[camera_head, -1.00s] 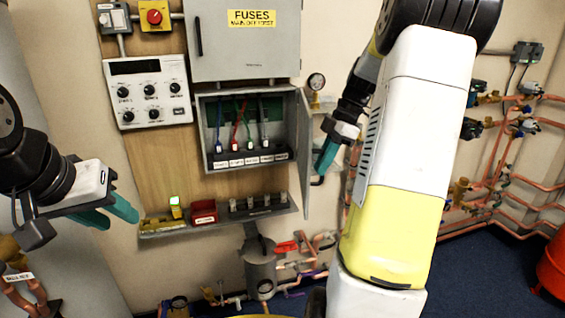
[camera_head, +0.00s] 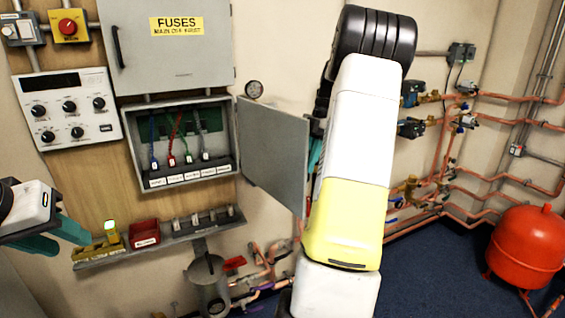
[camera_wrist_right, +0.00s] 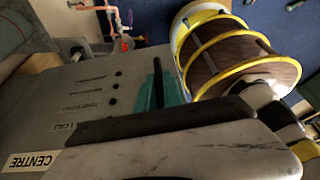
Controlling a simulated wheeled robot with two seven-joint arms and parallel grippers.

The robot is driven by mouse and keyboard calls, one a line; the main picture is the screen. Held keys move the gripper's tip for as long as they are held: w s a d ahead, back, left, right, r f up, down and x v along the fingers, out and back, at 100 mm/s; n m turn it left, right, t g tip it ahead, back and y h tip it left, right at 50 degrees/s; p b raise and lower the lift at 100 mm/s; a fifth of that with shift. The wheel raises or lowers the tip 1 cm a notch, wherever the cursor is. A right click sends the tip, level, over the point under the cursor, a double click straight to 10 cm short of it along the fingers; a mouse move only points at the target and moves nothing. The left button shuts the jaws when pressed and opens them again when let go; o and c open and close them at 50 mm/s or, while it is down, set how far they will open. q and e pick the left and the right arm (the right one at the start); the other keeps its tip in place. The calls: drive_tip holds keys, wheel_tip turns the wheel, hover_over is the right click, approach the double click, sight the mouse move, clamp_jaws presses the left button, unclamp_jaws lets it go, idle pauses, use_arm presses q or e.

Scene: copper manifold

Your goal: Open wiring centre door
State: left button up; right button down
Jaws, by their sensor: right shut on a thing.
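The wiring centre box (camera_head: 235,140) hangs on the wall, with coloured wires and a row of labelled terminals showing inside. Its grey door (camera_head: 273,152) stands swung out to the right. In the right wrist view the door's outer face (camera_wrist_right: 85,100) shows a "CENTRE" label and a dark bar handle (camera_wrist_right: 158,82). My right gripper (camera_head: 315,152) is at the door's free edge, mostly hidden by the door and my arm. In the wrist view its teal fingers (camera_wrist_right: 176,88) are shut on the handle. My left gripper (camera_head: 66,238) is open and empty at the lower left.
The shut fuses cabinet (camera_head: 175,60) is directly above. A shelf (camera_head: 160,245) with small parts is below. A pressure gauge (camera_head: 254,89) is near the door's top. Copper pipes (camera_head: 480,205) and a red tank (camera_head: 530,245) are at right.

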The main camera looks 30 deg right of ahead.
drive_tip(key=c, duration=1.5)
unclamp_jaws()
drive_tip(key=shift+r, duration=0.1)
drive_tip(key=v, duration=0.7)
drive_tip(key=shift+d+r, duration=0.2)
drive_tip(key=shift+r, duration=0.1)
